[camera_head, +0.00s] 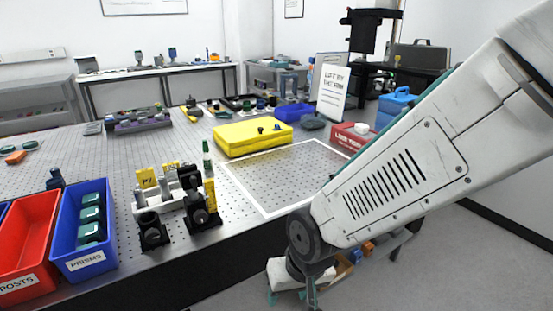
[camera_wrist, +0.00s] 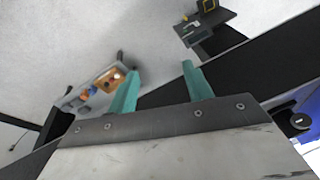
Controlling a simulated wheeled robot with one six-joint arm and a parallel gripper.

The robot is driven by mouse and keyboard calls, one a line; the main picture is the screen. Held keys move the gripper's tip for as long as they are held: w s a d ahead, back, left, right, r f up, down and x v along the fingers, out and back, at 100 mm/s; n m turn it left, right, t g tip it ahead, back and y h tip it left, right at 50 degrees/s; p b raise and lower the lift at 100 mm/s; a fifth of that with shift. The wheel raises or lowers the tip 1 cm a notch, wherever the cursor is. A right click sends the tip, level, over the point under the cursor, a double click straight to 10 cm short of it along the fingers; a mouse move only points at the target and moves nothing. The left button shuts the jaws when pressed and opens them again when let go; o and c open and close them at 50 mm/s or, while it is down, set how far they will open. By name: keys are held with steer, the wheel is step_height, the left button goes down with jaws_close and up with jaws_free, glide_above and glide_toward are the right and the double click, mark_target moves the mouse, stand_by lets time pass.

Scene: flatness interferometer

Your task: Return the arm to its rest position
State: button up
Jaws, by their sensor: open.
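My white arm (camera_head: 395,170) reaches in from the right of the head view and slopes down to the left, past the front edge of the optical table. My gripper (camera_wrist: 158,80) shows two teal fingers spread apart in the wrist view, with nothing between them. Below the gripper in that view are grey floor and a dark table edge. In the head view the gripper is low, at the bottom edge, and partly cut off. My arm covers part of the table's right side.
The perforated optical table (camera_head: 110,165) holds a yellow case (camera_head: 250,137), a white-outlined area (camera_head: 290,172), a sign (camera_head: 332,88) and black optic mounts (camera_head: 201,212). A blue prisms bin (camera_head: 66,237) and red posts bin (camera_head: 27,245) stand front left. A low cart (camera_wrist: 88,97) stands on the floor.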

steer(key=s+d+r+m+h, duration=0.1)
steer(key=s+d+r, duration=0.4)
steer(key=d+r, duration=0.4)
steer(key=s+d+r+m+h, duration=0.1)
steer(key=s+d+r, duration=0.4)
steer(key=d, duration=1)
step_height(320, 180, up, 4)
steer(key=shift+s+f+m, duration=0.1)
steer(key=shift+s+m, duration=0.1)
steer(key=shift+m, duration=0.4)
